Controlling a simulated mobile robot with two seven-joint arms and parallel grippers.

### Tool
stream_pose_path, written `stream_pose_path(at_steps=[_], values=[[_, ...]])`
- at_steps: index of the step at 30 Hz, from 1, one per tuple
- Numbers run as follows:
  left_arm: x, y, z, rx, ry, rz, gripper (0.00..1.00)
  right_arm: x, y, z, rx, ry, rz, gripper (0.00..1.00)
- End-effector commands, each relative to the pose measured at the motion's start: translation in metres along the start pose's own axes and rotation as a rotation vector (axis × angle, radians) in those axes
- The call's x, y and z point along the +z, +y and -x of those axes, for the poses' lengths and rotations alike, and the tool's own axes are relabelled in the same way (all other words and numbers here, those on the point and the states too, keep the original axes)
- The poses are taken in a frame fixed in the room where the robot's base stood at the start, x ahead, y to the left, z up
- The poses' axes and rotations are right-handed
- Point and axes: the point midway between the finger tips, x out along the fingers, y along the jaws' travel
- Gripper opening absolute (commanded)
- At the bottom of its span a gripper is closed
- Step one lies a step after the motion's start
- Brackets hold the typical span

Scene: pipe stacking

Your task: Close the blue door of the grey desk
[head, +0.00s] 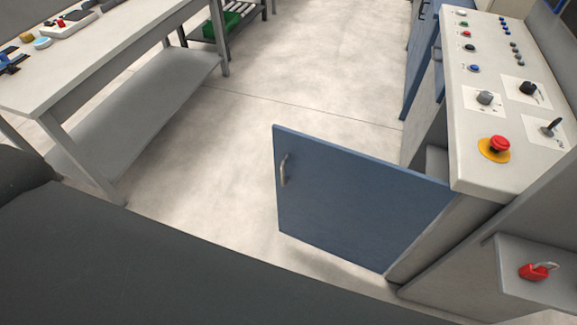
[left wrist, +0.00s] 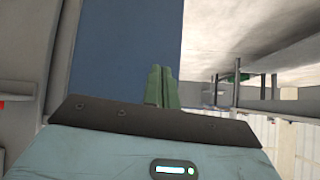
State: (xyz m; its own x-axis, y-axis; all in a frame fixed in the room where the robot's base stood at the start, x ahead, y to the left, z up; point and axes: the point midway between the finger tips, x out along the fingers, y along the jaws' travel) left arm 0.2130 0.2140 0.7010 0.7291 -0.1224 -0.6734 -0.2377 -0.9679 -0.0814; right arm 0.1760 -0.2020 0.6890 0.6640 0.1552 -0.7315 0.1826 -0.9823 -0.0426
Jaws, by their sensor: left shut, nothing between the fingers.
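The blue door (head: 355,200) of the grey desk (head: 475,100) stands wide open, swung out to the left from its hinge side at the desk's near end. A metal handle (head: 284,170) is on the door's left part. In the left wrist view the blue panel (left wrist: 125,45) is upright beyond my left gripper (left wrist: 161,72). Its two green fingers are together and empty, in line with the panel's right edge. I cannot tell if they touch it. The head view does not show this gripper. My right gripper is in neither view.
The desk top carries buttons, knobs and a red emergency stop (head: 497,147). A red padlock (head: 535,271) is on a grey ledge at the lower right. A light workbench (head: 110,55) stands at left. Clear floor (head: 215,165) lies between bench and door.

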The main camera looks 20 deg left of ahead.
Motion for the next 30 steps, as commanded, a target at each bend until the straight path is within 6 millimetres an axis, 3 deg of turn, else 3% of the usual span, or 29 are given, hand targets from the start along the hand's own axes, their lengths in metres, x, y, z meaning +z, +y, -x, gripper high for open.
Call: stream_pose_path(at_steps=[1,3,6,9,13,18,23,30], values=[[0.006,-0.009,-0.019,-0.024,0.011,-0.078,0.00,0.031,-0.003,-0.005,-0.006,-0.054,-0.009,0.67],[-0.004,-0.026,-0.044,-0.074,0.065,-0.223,0.00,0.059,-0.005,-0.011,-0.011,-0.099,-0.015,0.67],[-0.032,-0.052,-0.082,-0.165,0.166,-0.464,0.00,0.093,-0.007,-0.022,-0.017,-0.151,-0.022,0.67],[-0.068,-0.075,-0.113,-0.271,0.267,-0.704,0.00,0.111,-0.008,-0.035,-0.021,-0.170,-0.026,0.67],[-0.118,-0.098,-0.140,-0.417,0.380,-0.993,0.00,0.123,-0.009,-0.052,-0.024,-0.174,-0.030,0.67],[-0.168,-0.115,-0.155,-0.572,0.463,-1.258,0.00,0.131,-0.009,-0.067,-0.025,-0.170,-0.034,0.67],[-0.188,-0.120,-0.157,-0.636,0.488,-1.359,0.00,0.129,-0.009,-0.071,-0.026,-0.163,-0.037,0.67],[-0.193,-0.121,-0.157,-0.644,0.490,-1.369,0.00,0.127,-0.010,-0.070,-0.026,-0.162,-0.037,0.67]])
